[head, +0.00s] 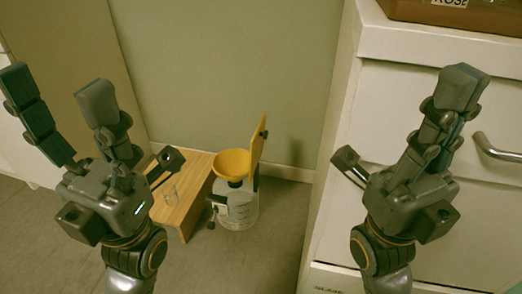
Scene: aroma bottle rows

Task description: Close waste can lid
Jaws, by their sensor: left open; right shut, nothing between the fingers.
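The waste can (240,212) is a small pale grey and white bin on the floor near the back wall. Its yellow lid (258,140) stands raised, nearly upright, at the right rim. A yellow funnel-like bowl (232,164) sits at its top. My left gripper (57,92) is at the left of the head view, open and empty, fingers pointing up, apart from the can. My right gripper (458,88) is at the right in front of the white cabinet, shut and empty, also apart from the can.
A white cabinet (385,120) with a metal drawer handle (493,148) fills the right side. A brown tray (460,14) lies on its top. Floor in front of the can is clear.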

